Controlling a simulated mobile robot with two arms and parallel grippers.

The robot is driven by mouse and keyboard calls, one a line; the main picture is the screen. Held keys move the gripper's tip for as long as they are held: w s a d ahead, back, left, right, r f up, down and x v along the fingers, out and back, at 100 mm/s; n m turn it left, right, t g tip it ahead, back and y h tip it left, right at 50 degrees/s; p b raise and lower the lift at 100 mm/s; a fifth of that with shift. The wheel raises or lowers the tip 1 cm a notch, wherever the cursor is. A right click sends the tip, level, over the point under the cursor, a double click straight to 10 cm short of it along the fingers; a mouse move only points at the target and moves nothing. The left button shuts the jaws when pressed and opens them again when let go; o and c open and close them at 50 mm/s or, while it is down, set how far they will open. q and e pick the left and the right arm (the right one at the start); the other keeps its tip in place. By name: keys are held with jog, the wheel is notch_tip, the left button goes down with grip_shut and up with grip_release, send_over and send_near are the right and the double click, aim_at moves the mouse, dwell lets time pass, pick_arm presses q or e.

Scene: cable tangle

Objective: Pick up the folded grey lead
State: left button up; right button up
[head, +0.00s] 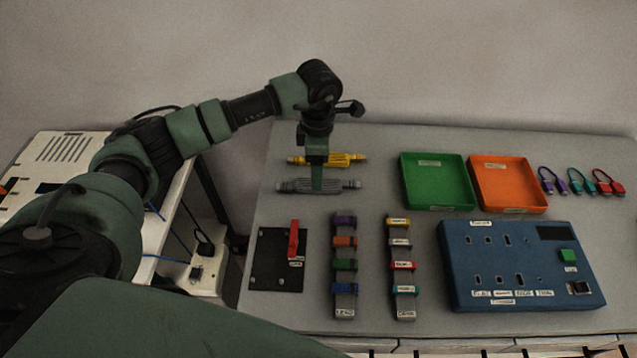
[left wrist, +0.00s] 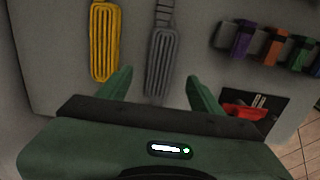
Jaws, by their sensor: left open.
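The folded grey lead (head: 330,185) lies flat on the grey table at the left, in front of a folded yellow lead (head: 343,158). My left gripper (head: 318,187) points down over the grey lead and hides a part of it in the head view. In the left wrist view, the grey lead (left wrist: 164,62) runs upward between my open fingers (left wrist: 157,88), and the yellow lead (left wrist: 105,42) lies to its left, outside the fingers. The jaws hold nothing. My right gripper is not in view.
A black plate with a red switch (head: 293,240) lies in front of the leads. Two racks (head: 344,283) (head: 403,275) of coloured clips stand to its right. Green (head: 437,205) and orange (head: 515,208) trays and a blue panel (head: 480,262) lie further right.

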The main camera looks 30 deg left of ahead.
aim_at(302, 186)
pick_arm(q)
notch_tip(302, 186, down, 5)
jog(key=shift+r+p, duration=0.1)
jog(key=shift+p, duration=0.6)
grip_shut()
jog(key=shift+w+r, duration=0.1)
jog(key=shift+r, duration=0.05)
